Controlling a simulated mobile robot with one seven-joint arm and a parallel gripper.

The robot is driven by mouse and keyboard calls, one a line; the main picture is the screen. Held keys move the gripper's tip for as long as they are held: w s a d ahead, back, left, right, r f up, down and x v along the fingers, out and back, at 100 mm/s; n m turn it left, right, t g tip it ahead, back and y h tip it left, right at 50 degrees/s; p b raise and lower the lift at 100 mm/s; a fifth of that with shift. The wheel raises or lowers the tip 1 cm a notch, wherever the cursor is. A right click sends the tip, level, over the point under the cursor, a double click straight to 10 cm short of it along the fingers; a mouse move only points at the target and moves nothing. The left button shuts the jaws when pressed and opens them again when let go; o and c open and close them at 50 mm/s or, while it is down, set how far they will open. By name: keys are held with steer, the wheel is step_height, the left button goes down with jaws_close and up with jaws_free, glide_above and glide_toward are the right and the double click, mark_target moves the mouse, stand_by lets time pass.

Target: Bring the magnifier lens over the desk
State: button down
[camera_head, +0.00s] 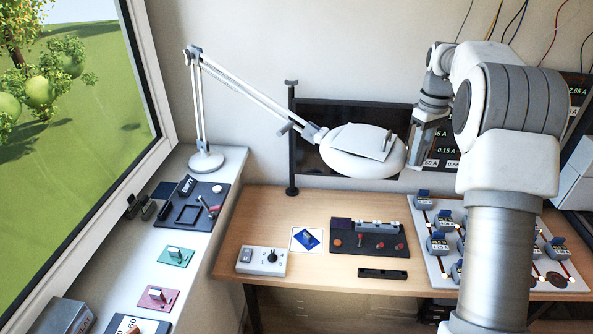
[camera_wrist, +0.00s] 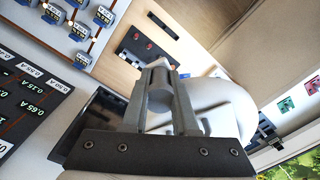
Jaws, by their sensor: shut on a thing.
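The magnifier lens (camera_head: 350,165) is a white oval head on a jointed white lamp arm (camera_head: 250,95). The arm's round base (camera_head: 206,161) stands on the white sill at the left. The head hangs over the back of the wooden desk (camera_head: 315,205), in front of a dark monitor. My gripper (camera_head: 413,150) is at the head's right edge. In the wrist view, my gripper (camera_wrist: 160,88) is shut on a grey handle (camera_wrist: 159,76) between its fingers, with the white head (camera_wrist: 218,105) just behind. The lens glass is not visible.
On the desk are a white switch box (camera_head: 262,261), a blue-marked card (camera_head: 307,239), a dark panel with red knobs (camera_head: 368,240) and a meter board (camera_head: 445,265). A thin black post (camera_head: 292,140) stands left of the head. Several coloured pads lie on the sill.

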mark_target(408, 160)
steer(key=shift+d+f, duration=0.1)
steer(key=shift+d, duration=0.1)
steer(key=shift+w+a+f+b, duration=0.15)
steer(key=shift+a+f+b, duration=0.2)
steer(key=shift+f, duration=0.45)
steer(key=shift+w+a+f+b, duration=0.1)
steer(key=shift+a+f+b, duration=0.25)
steer(key=shift+f, duration=0.5)
steer(key=shift+w+a+f+b, duration=0.15)
steer(key=shift+a+f+b, duration=0.15)
steer(key=shift+f, duration=0.5)
steer(key=shift+w+a+f, duration=0.1)
steer(key=shift+a+f, duration=0.1)
steer(key=shift+f, duration=0.2)
steer(key=shift+w+a+f+b, duration=0.2)
steer(key=shift+a+f, duration=0.2)
steer(key=shift+f, duration=0.25)
steer(key=shift+w+a+f+b, duration=0.2)
steer(key=shift+a+f, duration=0.15)
steer(key=shift+f, duration=0.25)
steer(key=shift+w+a+f+b, duration=0.2)
steer(key=shift+a+f, duration=0.2)
steer(key=shift+f, duration=0.25)
